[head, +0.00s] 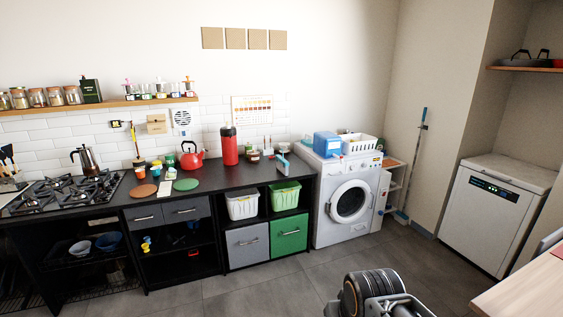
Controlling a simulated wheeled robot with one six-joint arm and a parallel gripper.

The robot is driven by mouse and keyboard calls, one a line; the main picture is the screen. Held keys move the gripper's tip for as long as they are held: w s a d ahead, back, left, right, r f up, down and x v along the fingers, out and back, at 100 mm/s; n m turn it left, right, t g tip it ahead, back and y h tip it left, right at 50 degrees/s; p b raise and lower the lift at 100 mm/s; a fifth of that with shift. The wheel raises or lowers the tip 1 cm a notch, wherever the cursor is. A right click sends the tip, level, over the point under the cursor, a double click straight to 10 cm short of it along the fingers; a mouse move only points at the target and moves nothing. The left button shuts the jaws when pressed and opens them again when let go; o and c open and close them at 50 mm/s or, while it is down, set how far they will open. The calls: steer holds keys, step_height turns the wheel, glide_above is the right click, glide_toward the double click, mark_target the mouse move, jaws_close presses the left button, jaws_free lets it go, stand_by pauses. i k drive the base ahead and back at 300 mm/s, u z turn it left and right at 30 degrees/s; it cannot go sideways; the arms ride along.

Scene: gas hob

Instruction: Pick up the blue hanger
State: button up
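I cannot make out a blue hanger for certain in the head view. Several blue things show. A small blue object (193,225) is on the open shelf under the counter, too small to identify. A blue box (326,144) stands on the washing machine. A part of my arm, a dark ribbed joint with a grey metal bracket, shows at the bottom, over the floor. My gripper's fingers are not visible.
The black counter (230,177) runs along the back wall, with a gas hob (70,191), red kettle (191,155) and red canister (229,147). The washing machine (350,201) stands beside it. A white chest appliance (494,211) and wooden table edge (525,290) are right. The middle floor is clear.

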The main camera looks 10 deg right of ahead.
mark_target(283, 164)
steer(key=i, duration=0.95)
steer(key=u, duration=0.75)
steer(key=i, duration=2.25)
steer(key=z, duration=0.65)
steer(key=i, duration=0.4)
steer(key=z, duration=0.25)
